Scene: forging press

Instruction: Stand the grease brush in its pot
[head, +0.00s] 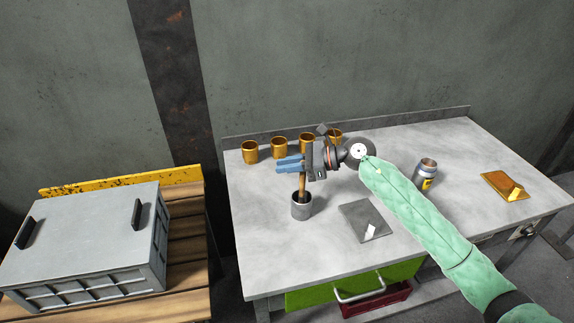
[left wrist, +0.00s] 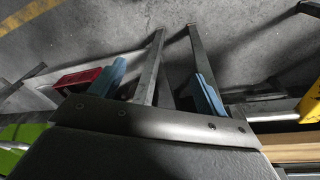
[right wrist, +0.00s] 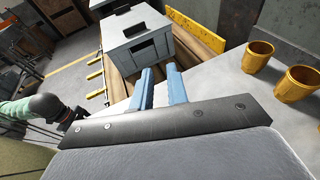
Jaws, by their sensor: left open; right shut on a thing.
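The grease brush (head: 302,187) is a thin brown stick, roughly upright in the head view. Its lower end meets the mouth of the grey pot (head: 301,212), and how deep it reaches inside is hard to tell. The pot stands on the grey bench near its left front. My right gripper (head: 282,166), with blue fingers, is shut on the brush above the pot. In the right wrist view its fingers (right wrist: 160,84) show close together, and the brush is hidden. My left gripper (left wrist: 160,72) is open and empty above the floor, outside the head view.
Several brass cups (head: 250,152) line the back of the bench (head: 260,225). A dark plate (head: 366,221) lies right of the pot. A grey crate (head: 85,245) sits on a wooden pallet at left.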

